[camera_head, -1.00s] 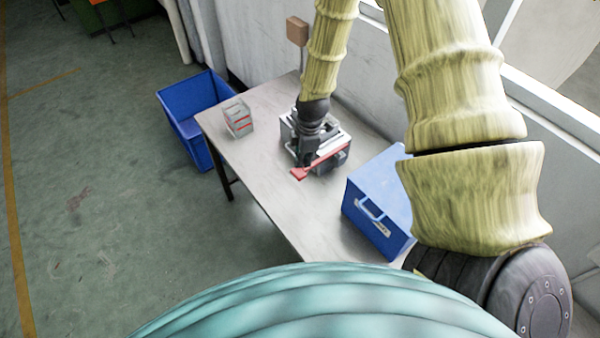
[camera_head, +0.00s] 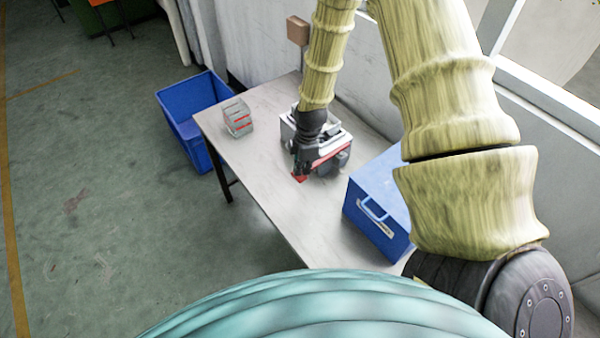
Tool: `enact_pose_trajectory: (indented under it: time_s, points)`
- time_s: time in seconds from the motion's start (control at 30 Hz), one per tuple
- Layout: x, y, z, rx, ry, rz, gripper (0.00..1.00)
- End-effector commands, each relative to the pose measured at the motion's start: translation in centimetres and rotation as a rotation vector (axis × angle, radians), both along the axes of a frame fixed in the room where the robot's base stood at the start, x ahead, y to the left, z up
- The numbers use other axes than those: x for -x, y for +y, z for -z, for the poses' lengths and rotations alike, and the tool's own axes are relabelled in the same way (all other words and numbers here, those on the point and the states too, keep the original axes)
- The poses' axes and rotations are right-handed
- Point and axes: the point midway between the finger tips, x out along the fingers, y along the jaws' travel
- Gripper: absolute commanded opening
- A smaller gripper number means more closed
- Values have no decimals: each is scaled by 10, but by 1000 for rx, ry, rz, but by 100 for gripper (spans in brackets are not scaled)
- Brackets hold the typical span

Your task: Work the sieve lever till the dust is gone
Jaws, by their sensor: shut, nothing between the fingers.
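The sieve (camera_head: 340,140) is a small grey and white machine on the table. Its red lever (camera_head: 326,159) runs along the near side, with the red end (camera_head: 300,178) at its lower left. My gripper (camera_head: 301,171) points down at the lever's red end and covers part of it. It is shut with nothing between its fingers; whether it touches the lever I cannot tell. The sieve's inside and any dust are hidden or too small to tell.
The pale table (camera_head: 275,190) has free room at its front left. A small grey and red stack (camera_head: 238,118) stands on its left. A blue box (camera_head: 375,205) with a handle stands at the right. A blue bin (camera_head: 172,100) is on the floor beyond the left end.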

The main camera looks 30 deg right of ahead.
Motion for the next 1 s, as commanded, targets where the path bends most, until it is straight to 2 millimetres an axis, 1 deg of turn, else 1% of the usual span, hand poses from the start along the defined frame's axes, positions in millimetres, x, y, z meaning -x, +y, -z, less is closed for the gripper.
enact_pose_trajectory:
  time_s: [0.03,0.1,0.2,0.3,0.77,0.87,1.0]
  points:
    - [0,0,8,0,1,0,0]
    - [1,0,15,0,1,1,0]
    - [1,0,23,0,1,0,0]
    - [0,0,27,0,1,0,0]
    - [1,-1,25,0,1,1,0]
    - [3,-8,21,0,1,2,0]
    - [9,-23,15,0,1,3,0]
